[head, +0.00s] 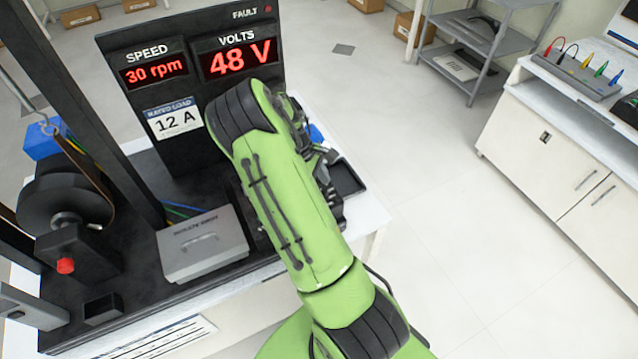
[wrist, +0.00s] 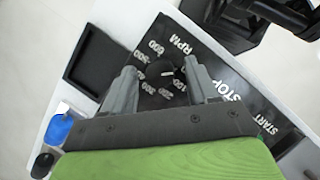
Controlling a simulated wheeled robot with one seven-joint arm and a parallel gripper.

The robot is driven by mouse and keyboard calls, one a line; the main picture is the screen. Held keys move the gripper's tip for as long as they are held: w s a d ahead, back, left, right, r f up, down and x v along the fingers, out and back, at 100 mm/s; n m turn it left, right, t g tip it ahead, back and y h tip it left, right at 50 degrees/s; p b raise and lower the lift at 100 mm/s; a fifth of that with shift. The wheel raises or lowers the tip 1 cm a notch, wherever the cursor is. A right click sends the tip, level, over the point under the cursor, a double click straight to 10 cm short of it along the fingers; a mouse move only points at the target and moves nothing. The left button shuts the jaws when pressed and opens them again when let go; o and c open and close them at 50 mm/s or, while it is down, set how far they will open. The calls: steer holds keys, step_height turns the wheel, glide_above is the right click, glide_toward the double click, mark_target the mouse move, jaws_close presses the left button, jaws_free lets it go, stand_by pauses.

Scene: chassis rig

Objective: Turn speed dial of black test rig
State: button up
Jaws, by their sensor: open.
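The black speed dial (wrist: 160,72) shows in the wrist view, ringed by white numbers and the word RPM on a black panel (wrist: 222,62). My gripper (wrist: 161,67) is open, with one grey finger on each side of the dial. I cannot tell whether either finger touches it. In the head view the black test rig (head: 112,75) stands at the left. My green arm hides the dial and most of my gripper there.
A rated load card (head: 173,118) reads 12 A. A grey lidded box (head: 202,248) sits on the rig's base. A black tray (wrist: 95,62) lies beside the dial panel. STOP and START labels are at the panel's right. Open floor (head: 430,230) lies right of the rig.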

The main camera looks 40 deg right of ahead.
steer(key=p+v, duration=0.2)
steer(key=v, duration=1.3)
steer(key=shift+r, duration=0.4)
steer(key=shift+w+a, duration=0.1)
steer(key=s+a+r+m+t+y, duration=0.2)
steer(key=s+a+r+m+t, duration=0.3)
steer(key=s+a+r, duration=0.65)
steer(key=s+a+r+m+t, duration=0.1)
steer(key=s+a+t, duration=0.3)
steer(key=s+a, duration=0.4)
steer(key=shift+s+t, duration=0.3)
steer(key=shift+s, duration=0.7)
